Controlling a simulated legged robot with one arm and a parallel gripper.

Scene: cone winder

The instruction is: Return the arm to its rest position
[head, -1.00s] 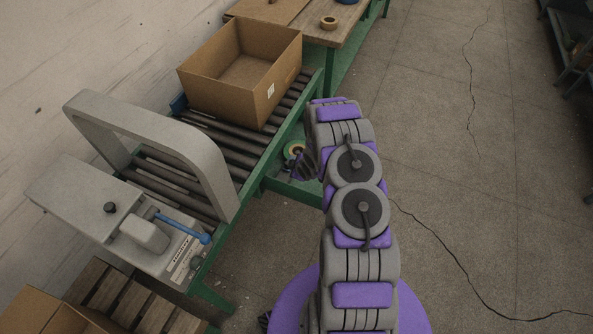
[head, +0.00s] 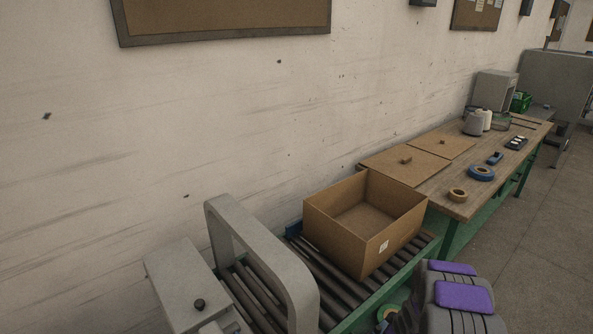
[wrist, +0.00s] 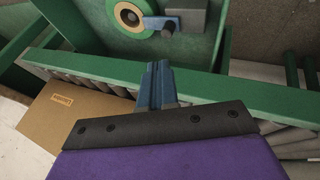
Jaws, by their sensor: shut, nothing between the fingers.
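In the wrist view my gripper (wrist: 157,85) shows its narrow blue-grey fingers together, shut with nothing between them. The fingers are in front of a green conveyor rail (wrist: 85,68); I cannot tell whether they touch it. In the head view only the upper part of my purple and grey arm (head: 455,296) shows, at the lower right beside the conveyor. My gripper is not clear there.
An open, empty cardboard box (head: 390,246) stands on the roller conveyor (head: 340,290). A grey arch (head: 262,245) spans the rollers to its left. A wooden table (head: 470,205) beyond holds tape rolls and cones. Clear floor (head: 530,255) lies at right.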

